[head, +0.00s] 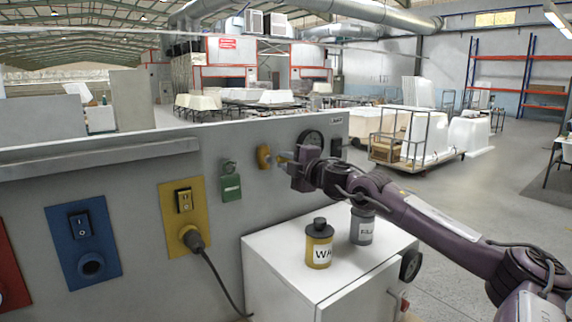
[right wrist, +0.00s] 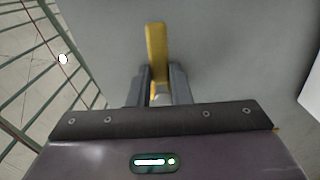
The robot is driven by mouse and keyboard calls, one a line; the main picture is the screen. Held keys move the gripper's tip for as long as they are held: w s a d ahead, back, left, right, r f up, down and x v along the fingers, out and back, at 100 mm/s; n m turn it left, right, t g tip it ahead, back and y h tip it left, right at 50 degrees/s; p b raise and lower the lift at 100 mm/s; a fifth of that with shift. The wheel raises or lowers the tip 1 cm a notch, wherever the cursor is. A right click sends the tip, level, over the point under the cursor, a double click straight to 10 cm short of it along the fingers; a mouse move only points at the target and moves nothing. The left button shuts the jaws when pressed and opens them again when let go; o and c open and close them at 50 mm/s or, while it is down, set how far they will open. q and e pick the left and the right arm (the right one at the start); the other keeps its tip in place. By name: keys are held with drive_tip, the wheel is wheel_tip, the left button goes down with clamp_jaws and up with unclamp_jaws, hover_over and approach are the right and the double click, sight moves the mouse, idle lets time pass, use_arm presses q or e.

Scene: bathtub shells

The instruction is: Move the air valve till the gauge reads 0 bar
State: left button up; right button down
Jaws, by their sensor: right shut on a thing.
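The yellow air valve handle (head: 263,156) sits on the grey panel, right of the green tag. My right gripper (head: 281,158) reaches it from the right and is shut on it. In the right wrist view the yellow handle (right wrist: 156,48) stands upright between the two fingers (right wrist: 160,85) and sticks out beyond them. A dark round gauge (head: 311,137) is on the panel just above my right wrist. It is partly hidden by the wrist, and its reading is too small to tell. My left gripper is not in view.
A yellow socket plate (head: 172,203) with a plugged cable, a blue plate (head: 72,260) and a green padlock-like tag (head: 230,186) are on the panel. A white cabinet (head: 290,268) below my right arm bears a yellow bottle (head: 319,246) and a grey bottle (head: 362,228).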

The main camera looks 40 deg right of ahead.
idle(0.4)
drive_tip(key=c, duration=1.3)
unclamp_jaws()
drive_tip(key=shift+s+f+b, duration=0.15)
drive_tip(key=shift+s+b, duration=0.05)
drive_tip(key=shift+b, duration=0.4)
drive_tip(key=s+b, duration=0.2)
drive_tip(key=b, duration=0.1)
drive_tip(key=s+b, duration=0.3)
drive_tip(key=b, duration=0.1)
drive_tip(key=s+a+b, duration=0.1)
drive_tip(key=s+b, duration=0.1)
drive_tip(key=b, duration=0.2)
drive_tip(key=shift+s, duration=0.2)
